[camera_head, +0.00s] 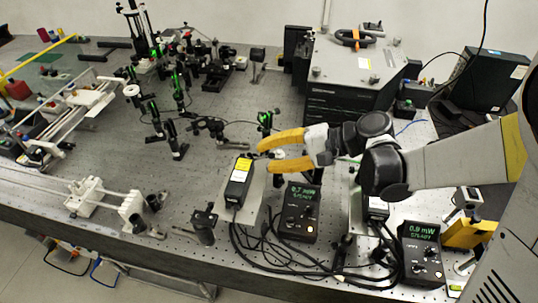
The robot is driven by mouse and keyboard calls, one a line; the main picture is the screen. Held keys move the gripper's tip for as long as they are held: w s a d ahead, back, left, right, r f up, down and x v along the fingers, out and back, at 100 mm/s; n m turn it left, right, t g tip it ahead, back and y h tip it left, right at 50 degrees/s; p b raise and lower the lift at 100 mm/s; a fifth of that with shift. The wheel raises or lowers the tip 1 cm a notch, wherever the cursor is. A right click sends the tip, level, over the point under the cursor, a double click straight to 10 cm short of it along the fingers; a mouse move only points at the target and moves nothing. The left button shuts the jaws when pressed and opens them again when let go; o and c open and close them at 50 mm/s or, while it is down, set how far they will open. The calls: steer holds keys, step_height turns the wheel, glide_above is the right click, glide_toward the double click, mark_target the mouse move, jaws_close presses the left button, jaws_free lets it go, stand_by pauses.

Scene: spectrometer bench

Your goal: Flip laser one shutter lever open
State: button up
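A black laser box (237,188) with a yellow label stands on a light plate near the middle front of the bench. A second, similar box (377,209) is at the right, largely hidden under my arm. I cannot tell from the picture which is laser one. My gripper (264,157) has yellow fingers pointing left, with a gap between them and nothing visible held. In the picture its tips are just above and right of the first box's far end. No shutter lever can be made out; contact with one cannot be told.
Two meters with green readouts, one in the middle (299,211) and one at the right (422,252), stand near the front edge among loose black cables. A small post (204,224) stands left of the first box. A large grey instrument (352,70) is behind. Optic mounts fill the back left.

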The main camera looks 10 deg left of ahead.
steer(key=v, duration=1.2)
